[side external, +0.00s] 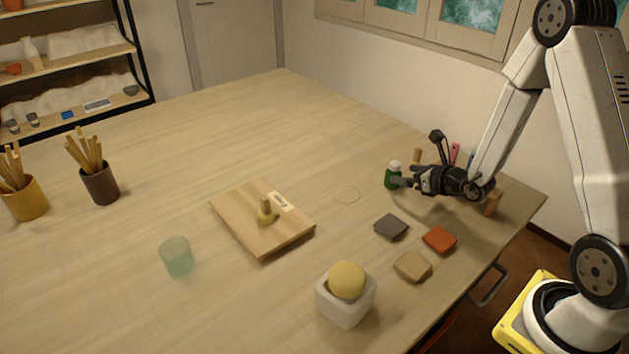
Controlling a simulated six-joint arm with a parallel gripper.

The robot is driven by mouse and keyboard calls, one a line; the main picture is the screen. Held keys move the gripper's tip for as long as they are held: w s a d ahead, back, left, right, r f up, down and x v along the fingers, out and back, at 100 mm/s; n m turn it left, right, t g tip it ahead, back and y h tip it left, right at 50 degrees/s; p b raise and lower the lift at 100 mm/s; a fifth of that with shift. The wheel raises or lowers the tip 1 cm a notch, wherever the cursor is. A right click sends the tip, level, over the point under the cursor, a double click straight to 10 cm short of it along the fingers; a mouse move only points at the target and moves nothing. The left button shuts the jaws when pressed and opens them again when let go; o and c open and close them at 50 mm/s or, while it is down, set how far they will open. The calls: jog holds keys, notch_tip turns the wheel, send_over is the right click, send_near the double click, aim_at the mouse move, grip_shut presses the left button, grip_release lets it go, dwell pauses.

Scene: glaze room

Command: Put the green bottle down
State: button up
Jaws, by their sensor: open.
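The green bottle (392,178) with a white cap stands upright on the table at the right, towards the wall. My gripper (402,181) is low and level beside it, reaching in from the right, with its jaws open. The fingertips are at the bottle's right side; I cannot tell whether they touch it. Part of the bottle's lower right side is hidden behind a finger.
Grey (391,227), red (439,241) and tan (412,266) tiles lie in front of my gripper. A white block with a yellow ball (347,280), a wooden board (262,240) and a green glass (177,256) stand further left. The table's far middle is clear.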

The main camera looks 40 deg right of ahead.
jog(key=v, duration=0.7)
jog(key=shift+s+r, duration=0.15)
jog(key=shift+s, duration=0.1)
dwell(0.3)
